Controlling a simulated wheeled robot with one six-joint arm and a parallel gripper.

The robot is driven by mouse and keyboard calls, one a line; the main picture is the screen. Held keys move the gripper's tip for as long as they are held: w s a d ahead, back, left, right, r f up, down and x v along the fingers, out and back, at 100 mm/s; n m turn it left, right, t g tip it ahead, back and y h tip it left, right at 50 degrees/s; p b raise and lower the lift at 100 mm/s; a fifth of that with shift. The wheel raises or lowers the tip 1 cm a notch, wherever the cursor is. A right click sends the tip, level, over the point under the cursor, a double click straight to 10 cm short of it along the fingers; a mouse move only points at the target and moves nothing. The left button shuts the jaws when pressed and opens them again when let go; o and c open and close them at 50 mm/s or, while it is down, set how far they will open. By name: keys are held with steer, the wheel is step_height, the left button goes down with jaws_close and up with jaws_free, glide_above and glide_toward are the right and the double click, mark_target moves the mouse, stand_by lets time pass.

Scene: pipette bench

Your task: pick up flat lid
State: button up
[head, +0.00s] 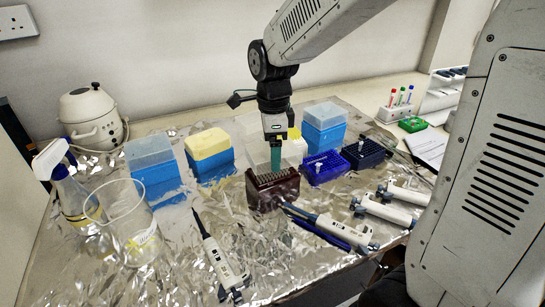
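My gripper (276,166) points straight down over the maroon tip rack (272,196). A teal piece shows at its lower end, and I cannot tell whether it is the fingers or something held. The finger gap is too small to make out. No separate flat lid shows clearly. A clear, see-through panel (254,141) stands behind the maroon rack, partly hidden by my gripper. Lid-like tops cover three blue boxes: a frosted grey top (148,150), a yellow top (207,143) and a pale blue top (324,114).
Crinkled foil covers the bench. Several pipettes (335,232) lie at the front and right. A glass beaker (130,225) and a spray bottle (78,200) stand left. A blue rack (312,168) and a dark rack (363,154) sit right of the maroon rack.

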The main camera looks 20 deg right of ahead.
steer(key=s+d, duration=0.3)
steer(key=s, duration=1.2)
steer(key=shift+n, duration=0.7)
steer(key=w+a+r, duration=0.1)
steer(key=w, duration=0.4)
steer(key=w+a+r, duration=0.1)
steer(key=w, duration=0.4)
steer(key=w+a+r, duration=0.1)
steer(key=w, duration=0.4)
steer(key=shift+w, duration=0.15)
steer(key=shift+f, duration=1.95)
steer(key=shift+f, duration=0.55)
steer(key=shift+f, duration=0.6)
steer(key=shift+f, duration=0.15)
steer(key=shift+f, duration=0.35)
